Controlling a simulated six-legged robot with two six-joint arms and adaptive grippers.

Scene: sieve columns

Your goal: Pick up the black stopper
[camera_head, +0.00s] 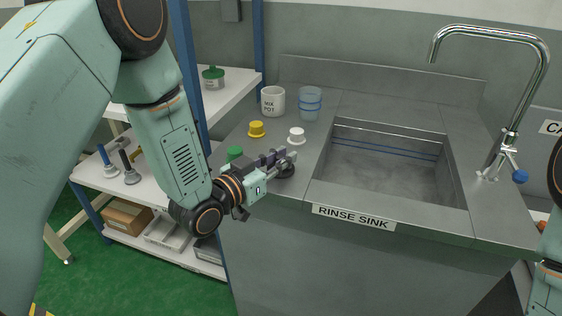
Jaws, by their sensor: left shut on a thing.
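The black stopper (286,172) is at the left front of the steel sink counter, with its dark round base showing below my fingers. My left gripper (284,160) reaches in from the left and is shut on the black stopper, hiding its upper part. I cannot tell whether the stopper's base touches the counter. My right gripper is out of view; only part of my right arm shows at the right edge.
White (296,136), yellow (257,129) and green (235,154) stoppers stand close by. A mix pot (273,101) and blue-banded clear cup (310,103) stand behind. The rinse sink basin (385,178) opens to the right, with a tall faucet (510,135).

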